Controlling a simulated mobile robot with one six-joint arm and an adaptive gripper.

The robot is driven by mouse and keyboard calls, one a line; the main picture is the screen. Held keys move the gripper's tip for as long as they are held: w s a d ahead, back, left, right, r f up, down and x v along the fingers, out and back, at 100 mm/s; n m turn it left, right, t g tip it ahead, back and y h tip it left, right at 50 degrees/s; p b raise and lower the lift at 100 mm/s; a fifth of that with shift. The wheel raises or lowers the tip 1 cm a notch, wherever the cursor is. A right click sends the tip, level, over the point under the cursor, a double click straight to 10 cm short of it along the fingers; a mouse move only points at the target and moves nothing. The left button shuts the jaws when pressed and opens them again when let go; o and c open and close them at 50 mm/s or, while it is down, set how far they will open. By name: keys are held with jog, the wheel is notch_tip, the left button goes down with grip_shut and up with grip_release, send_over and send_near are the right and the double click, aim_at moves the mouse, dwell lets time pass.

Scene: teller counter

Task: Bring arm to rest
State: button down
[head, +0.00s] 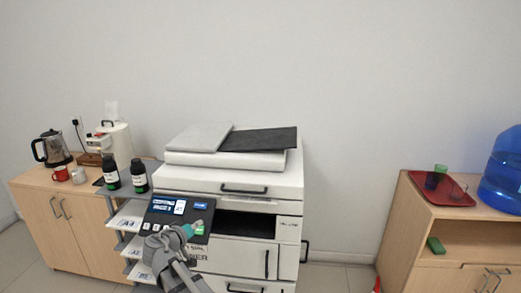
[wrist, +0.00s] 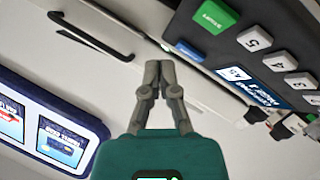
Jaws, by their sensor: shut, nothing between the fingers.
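My gripper (head: 195,225) is in front of the control panel (head: 165,208) of the white copier (head: 172,179) in the head view. In the wrist view my gripper (wrist: 158,66) has its grey fingertips together with nothing between them. The panel's green start button (wrist: 215,16) is beyond and to the right of the fingertips, apart from them in the picture. I cannot tell the exact gap to the panel. My grey arm (head: 175,275) reaches up from the bottom of the head view and hides part of the copier front.
Paper trays (head: 128,222) stick out left of the copier. A right cabinet (head: 420,235) holds a red tray (head: 452,196) and a blue water bottle (head: 503,170). Floor shows between.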

jog(key=s+d+f+m+g+h+p, duration=0.1)
jog(key=d+f+g, duration=0.25)
jog(key=d, duration=0.95)
jog(key=s+d+f+m+g+p, duration=0.15)
jog(key=d+g, duration=0.25)
jog(key=d, duration=0.8)
jog(key=s+d+f+g+y+p, duration=0.3)
jog(key=s+d+g+y, duration=0.2)
jog(key=s+d, duration=0.8)
jog(key=shift+d+m+g+y, duration=0.4)
jog(key=shift+d+g, duration=0.45)
jog(key=shift+d, duration=1.2)
jog(key=shift+f, duration=0.1)
dwell(2.0)
